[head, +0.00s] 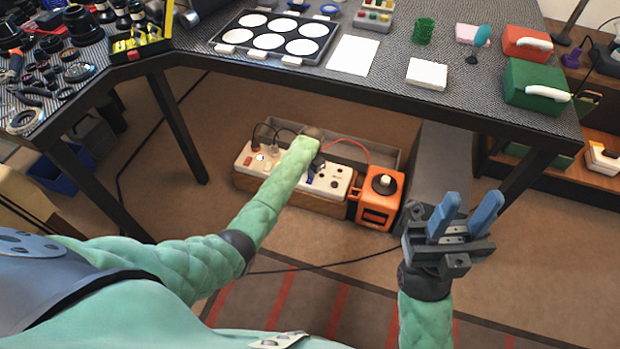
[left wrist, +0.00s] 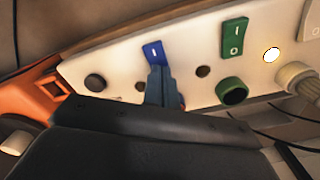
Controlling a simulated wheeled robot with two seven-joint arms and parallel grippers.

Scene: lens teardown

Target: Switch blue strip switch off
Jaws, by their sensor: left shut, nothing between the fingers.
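The white power strip (head: 330,182) lies on a wooden block under the table; it also fills the left wrist view (left wrist: 120,65). The blue strip switch (left wrist: 153,50) shows a white "I" mark on its visible upper part; its lower end is hidden behind my fingers. My left gripper (left wrist: 158,72) is shut and empty, its fingertips right at the lower end of the blue switch. I cannot tell whether they press on it. In the head view my left forearm covers part of the strip. My right gripper (head: 470,203) is open and empty, away from the strip.
A green switch (left wrist: 234,38) and a green socket piece (left wrist: 231,91) sit beside the blue switch. An orange box (head: 379,199) stands at the strip's right end. Plugs and cables (head: 270,140) run at its left. The tabletop (head: 390,85) hangs above.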

